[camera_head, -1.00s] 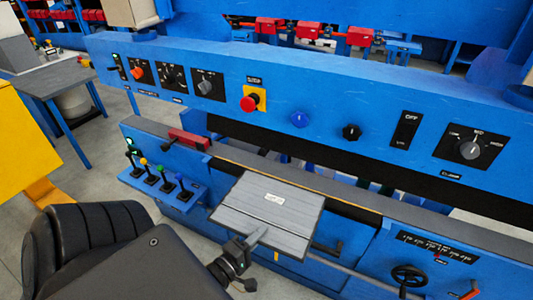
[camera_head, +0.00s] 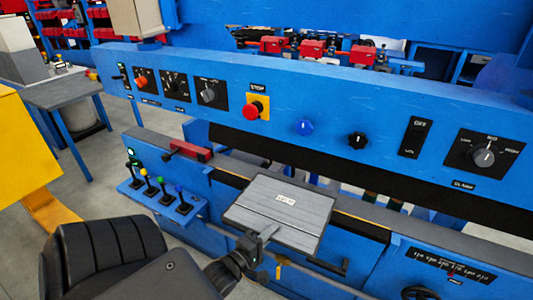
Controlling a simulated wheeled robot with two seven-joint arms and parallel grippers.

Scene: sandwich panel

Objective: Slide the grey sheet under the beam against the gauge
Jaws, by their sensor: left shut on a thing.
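The grey sheet (camera_head: 262,212) is a flat ribbed panel with a small white label, in the middle of the head view. It lies across the front edge of the machine bed, below the blue beam (camera_head: 335,118). My left gripper (camera_head: 262,240) is shut on the sheet's near edge, with the dark wrist just below it. The beam stands above and behind the sheet, with a dark gap under it. I cannot make out the gauge behind that gap. My right gripper is not in view.
The beam carries a red stop button (camera_head: 256,107) and several knobs. A red block (camera_head: 188,151) sits on the bed left of the sheet. Small coloured levers (camera_head: 160,190) stand on a blue shelf. A scale plate (camera_head: 450,266) and handwheel (camera_head: 421,293) are at the lower right.

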